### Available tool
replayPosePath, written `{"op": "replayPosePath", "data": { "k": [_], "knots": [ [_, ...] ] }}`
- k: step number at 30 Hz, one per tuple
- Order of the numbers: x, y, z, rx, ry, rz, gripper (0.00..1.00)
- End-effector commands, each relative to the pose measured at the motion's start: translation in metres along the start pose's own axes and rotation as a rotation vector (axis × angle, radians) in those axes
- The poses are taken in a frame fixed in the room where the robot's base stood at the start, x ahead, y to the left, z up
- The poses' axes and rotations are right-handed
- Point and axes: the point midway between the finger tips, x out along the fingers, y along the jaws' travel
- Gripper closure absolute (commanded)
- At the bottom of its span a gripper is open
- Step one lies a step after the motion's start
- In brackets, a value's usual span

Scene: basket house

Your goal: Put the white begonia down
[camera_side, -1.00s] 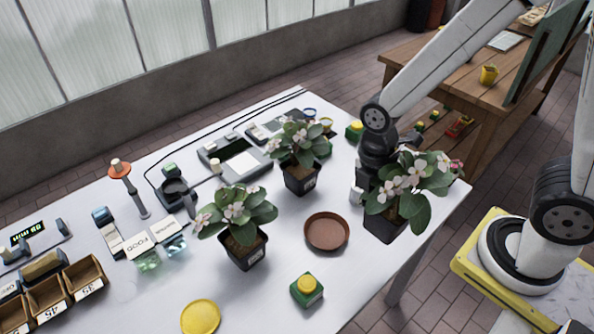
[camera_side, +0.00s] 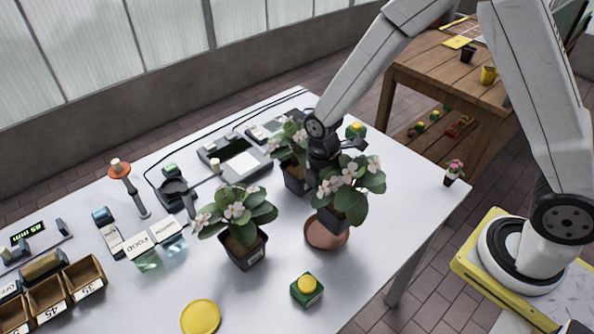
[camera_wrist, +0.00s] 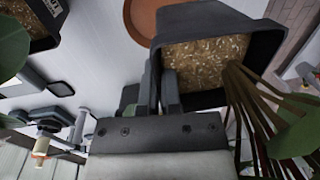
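The white begonia (camera_side: 348,190) has pale flowers, green leaves and a black pot (camera_side: 331,219). My gripper (camera_side: 323,172) is shut on the pot's edge; its fingertips are mostly hidden by leaves in the side view. In the wrist view the fingers (camera_wrist: 158,92) meet the wall of the soil-filled pot (camera_wrist: 208,55). The pot is over the round terracotta saucer (camera_side: 316,240), covering part of it. Whether the pot's base touches the saucer is unclear. The saucer also shows at the top of the wrist view (camera_wrist: 141,18).
A similar potted plant (camera_side: 242,230) stands left of the saucer, another (camera_side: 292,165) close behind my gripper. A green block with a yellow top (camera_side: 307,288) and a yellow disc (camera_side: 200,317) lie in front. A small pink-flowered pot (camera_side: 453,172) stands at the right corner. The table right of the saucer is clear.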

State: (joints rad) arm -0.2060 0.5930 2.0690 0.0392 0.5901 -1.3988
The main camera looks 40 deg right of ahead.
Motion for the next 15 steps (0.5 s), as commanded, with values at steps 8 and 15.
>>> {"op": "replayPosePath", "data": {
  "k": [8,15],
  "knots": [
    [0.017,0.018,-0.003,0.001,0.000,-0.001,1.00],
    [0.019,0.020,-0.003,0.000,0.000,0.000,1.00]
  ]
}}
